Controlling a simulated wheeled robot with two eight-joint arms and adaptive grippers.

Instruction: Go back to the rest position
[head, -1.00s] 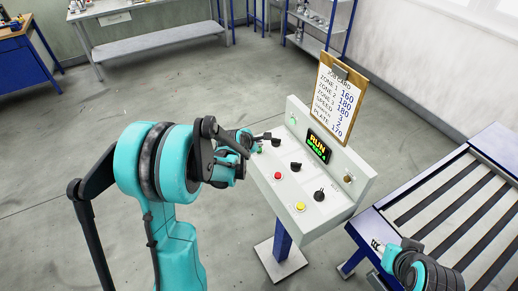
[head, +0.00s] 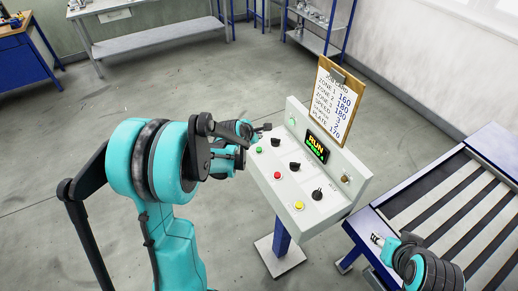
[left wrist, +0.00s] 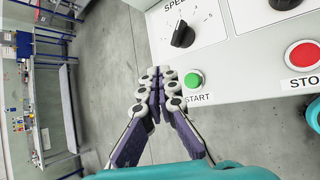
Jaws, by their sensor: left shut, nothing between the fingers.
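My left gripper (head: 264,128) is shut and empty. In the head view it hangs at the far left edge of the control panel (head: 336,197), close to the green START button (head: 259,150). In the left wrist view its closed fingers (left wrist: 160,88) point toward the panel's edge beside the green button (left wrist: 193,80), over the floor. My right gripper (head: 377,239) shows small at the lower right, in front of the slatted conveyor; its jaws are too small to read.
The panel stands on a blue post and carries knobs, a red button (head: 277,175), a yellow button (head: 299,206) and a display reading RUN (head: 317,147). A job card (head: 335,100) rises behind it. The conveyor (head: 455,215) is at right. Open floor lies left.

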